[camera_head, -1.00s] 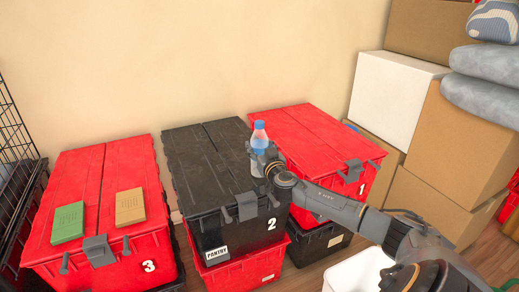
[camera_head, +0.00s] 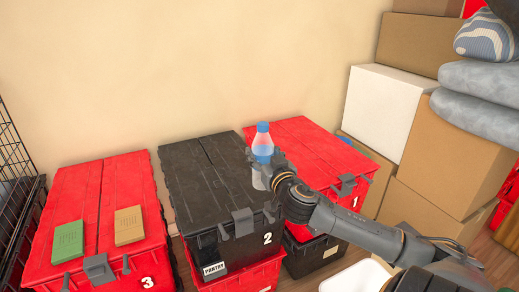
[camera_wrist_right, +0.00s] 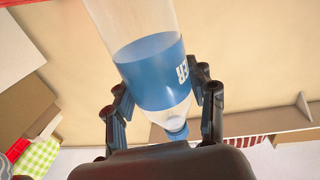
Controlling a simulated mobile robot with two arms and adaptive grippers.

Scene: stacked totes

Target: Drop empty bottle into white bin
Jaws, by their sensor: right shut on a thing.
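A clear bottle with a blue label and blue cap (camera_head: 262,146) is upright in my right gripper (camera_head: 268,172), in front of the right edge of the black tote marked 2. In the right wrist view the bottle (camera_wrist_right: 155,65) sits between the two fingers, which close around it from both sides. I cannot tell from these views whether its base touches the lid. The white bin (camera_head: 352,279) stands on the floor at the lower edge of the head view, partly hidden by my right arm. My left gripper is not in view.
The black tote 2 (camera_head: 205,190) stands between red tote 3 (camera_head: 85,198), with a green and a tan block on its lid, and red tote 1 (camera_head: 305,150). Cardboard boxes (camera_head: 445,145) and grey cushions are stacked at the right. A black wire rack (camera_head: 15,180) is at the left edge.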

